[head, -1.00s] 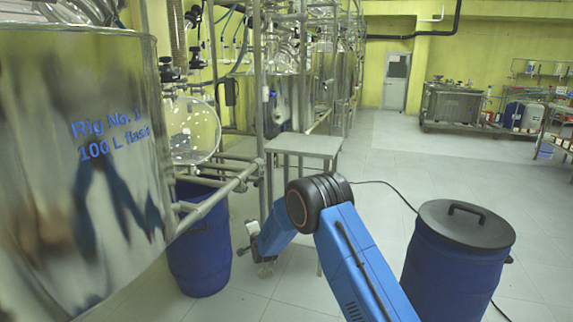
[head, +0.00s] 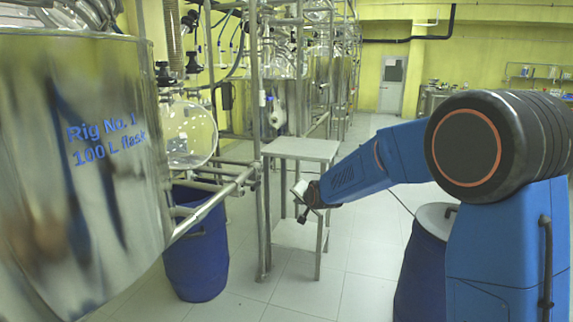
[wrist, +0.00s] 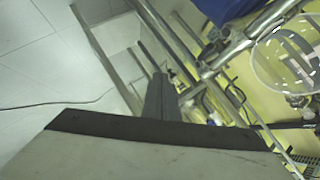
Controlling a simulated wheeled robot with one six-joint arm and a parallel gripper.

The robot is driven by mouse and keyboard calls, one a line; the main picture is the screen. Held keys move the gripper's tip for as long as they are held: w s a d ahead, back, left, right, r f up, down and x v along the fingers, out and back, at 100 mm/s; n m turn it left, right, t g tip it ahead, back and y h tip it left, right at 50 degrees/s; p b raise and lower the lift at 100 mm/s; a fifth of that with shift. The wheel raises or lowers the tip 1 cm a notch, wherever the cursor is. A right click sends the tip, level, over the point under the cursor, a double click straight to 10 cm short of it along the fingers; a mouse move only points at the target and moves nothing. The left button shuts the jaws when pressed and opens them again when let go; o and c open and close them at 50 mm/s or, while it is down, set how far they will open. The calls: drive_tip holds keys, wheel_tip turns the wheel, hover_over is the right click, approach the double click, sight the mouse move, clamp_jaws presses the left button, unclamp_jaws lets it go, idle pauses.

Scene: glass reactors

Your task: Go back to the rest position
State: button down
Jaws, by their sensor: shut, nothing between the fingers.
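My gripper (head: 303,214) is at the left end of my blue arm in the head view, small and partly turned away. It is in front of the small metal side table (head: 302,148), below the level of its top, and I cannot tell whether it touches the table. In the wrist view my gripper (wrist: 160,98) shows as a dark narrow shape past the grey wrist edge. Its fingers are shut with nothing seen between them.
A large shiny vessel (head: 80,150) marked Rig No. 1 fills the left. A glass flask (head: 188,132) and metal frame pipes (head: 215,205) stand beside it. A blue barrel (head: 197,255) stands below. Another blue drum (head: 420,265) is partly hidden behind my arm. Floor beyond is clear.

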drive_tip(key=s+d+r+n+g+h, duration=0.1)
drive_tip(key=s+d+r, duration=0.1)
drive_tip(key=s+d, duration=0.45)
drive_tip(key=s+d+r+n+g, duration=0.15)
drive_tip(key=s+d, duration=0.25)
drive_tip(key=s, duration=0.6)
drive_tip(key=s+d+r+n+g+h, duration=0.1)
drive_tip(key=s+d+r, duration=0.2)
drive_tip(key=s+d, duration=0.35)
drive_tip(key=s+d+f+n+g, duration=0.1)
drive_tip(key=s+d+f, duration=0.1)
drive_tip(key=s, duration=1.4)
drive_tip(key=s+d+f+n+g+h, duration=0.1)
drive_tip(key=s+d, duration=0.4)
drive_tip(key=s, duration=1)
wheel_tip(320, 180, down, 3)
drive_tip(key=shift+s+d+r+n+g, duration=0.2)
drive_tip(key=shift+s+n+g, duration=0.15)
drive_tip(key=shift+n+g, duration=0.15)
